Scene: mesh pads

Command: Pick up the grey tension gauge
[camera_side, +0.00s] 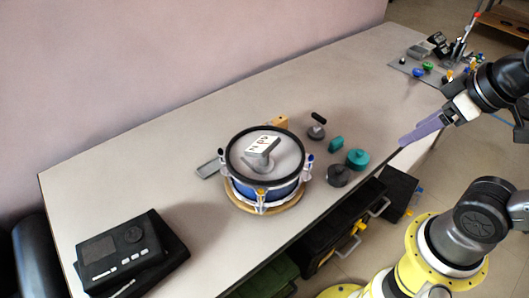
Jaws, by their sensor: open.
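The grey tension gauge (260,161) appears to be the grey piece on top of the blue drum (243,190). A white patch with dark marks (263,144) shows at its upper side; I cannot tell whether it is part of the gauge. The drum has a dark rim and stands on a round wooden base (268,209). My gripper (405,141) is at the right, over the table's front edge, well apart from the drum. Its pale purple fingers are open and overlap in this view, with nothing seen between them.
Right of the drum are a dark knobbed piece (317,130), a teal block (336,144), a teal round piece (357,158) and a dark round piece (339,176). A black device (121,249) lies front left. The table (150,165) is clear at back left.

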